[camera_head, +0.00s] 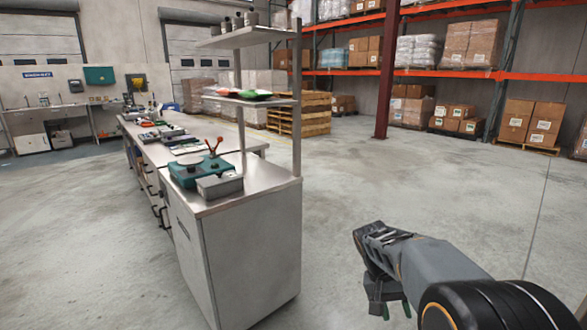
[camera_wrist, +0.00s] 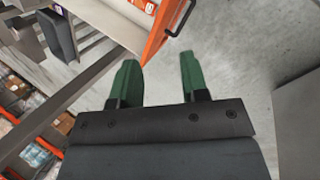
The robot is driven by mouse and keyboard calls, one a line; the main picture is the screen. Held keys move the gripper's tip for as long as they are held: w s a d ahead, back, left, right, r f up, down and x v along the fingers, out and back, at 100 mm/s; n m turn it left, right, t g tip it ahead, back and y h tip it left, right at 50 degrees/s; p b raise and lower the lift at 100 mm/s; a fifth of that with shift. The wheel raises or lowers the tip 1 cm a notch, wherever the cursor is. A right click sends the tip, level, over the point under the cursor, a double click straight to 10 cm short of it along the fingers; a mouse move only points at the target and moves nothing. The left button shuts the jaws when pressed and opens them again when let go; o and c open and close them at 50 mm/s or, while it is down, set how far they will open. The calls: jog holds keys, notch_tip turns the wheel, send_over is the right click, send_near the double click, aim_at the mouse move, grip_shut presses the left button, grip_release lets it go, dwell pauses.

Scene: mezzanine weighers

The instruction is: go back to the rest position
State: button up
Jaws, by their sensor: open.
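My gripper (camera_head: 385,308) is at the lower right in the head view, held over bare floor to the right of the workbench. In the wrist view my gripper (camera_wrist: 158,80) shows two green fingers set apart with nothing between them. Grey floor and part of an orange-edged thing (camera_wrist: 165,30) lie beyond the fingertips. What that orange-edged thing is, I cannot tell.
A long metal workbench (camera_head: 245,258) stands left of my arm, bearing a teal device (camera_head: 190,172), a grey metal box (camera_head: 219,187) and an upright shelf (camera_head: 252,102). Racks with cartons (camera_head: 470,43) and wooden pallets (camera_head: 300,115) stand behind. The floor (camera_head: 400,180) between is clear.

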jog(key=s+a+r+n+t+y+p, duration=0.1)
jog(key=s+a+r+t+y+p, duration=0.1)
jog(key=s+r+p, duration=0.3)
jog(key=s+a+r+n+t+y+p, duration=0.2)
jog(key=s+a+r+t+p, duration=0.3)
jog(key=r, duration=0.8)
jog(key=s+p, duration=0.1)
jog(key=p, duration=0.2)
jog(key=shift+s+a+n, duration=0.15)
jog(key=shift+s+n, duration=0.1)
jog(key=shift+n, duration=0.05)
